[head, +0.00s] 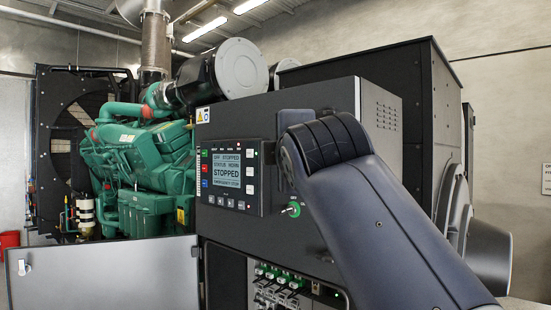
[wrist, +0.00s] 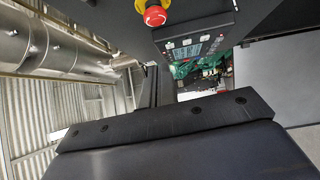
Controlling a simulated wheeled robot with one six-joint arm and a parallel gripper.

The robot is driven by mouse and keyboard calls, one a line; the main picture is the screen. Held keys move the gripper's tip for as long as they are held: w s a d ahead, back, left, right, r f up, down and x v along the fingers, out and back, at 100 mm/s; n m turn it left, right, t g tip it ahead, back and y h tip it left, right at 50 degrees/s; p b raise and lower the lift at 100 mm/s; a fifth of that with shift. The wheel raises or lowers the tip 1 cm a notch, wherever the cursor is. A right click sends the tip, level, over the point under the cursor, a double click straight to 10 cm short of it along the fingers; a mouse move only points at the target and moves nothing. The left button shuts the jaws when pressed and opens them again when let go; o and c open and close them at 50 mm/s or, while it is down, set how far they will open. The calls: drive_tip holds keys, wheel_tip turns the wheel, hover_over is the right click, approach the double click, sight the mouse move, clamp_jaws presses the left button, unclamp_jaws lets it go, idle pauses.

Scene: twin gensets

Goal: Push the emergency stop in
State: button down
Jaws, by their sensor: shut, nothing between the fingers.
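In the head view the gripper is hidden behind my arm.
The controller (head: 228,176) has a lit screen reading "STOPPED"; it also shows in the wrist view (wrist: 195,46). Breakers (head: 280,285) are below. An open grey door (head: 105,275) stands at the left, before the green engine (head: 140,155).

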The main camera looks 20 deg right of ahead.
drive_tip(key=shift+s+f, duration=0.1)
drive_tip(key=shift+s, duration=1.05)
drive_tip(key=shift+w, duration=0.1)
drive_tip(key=w, duration=0.5)
drive_tip(key=shift+w+a, duration=0.2)
drive_tip(key=shift+w, duration=0.05)
drive_tip(key=shift+w, duration=0.15)
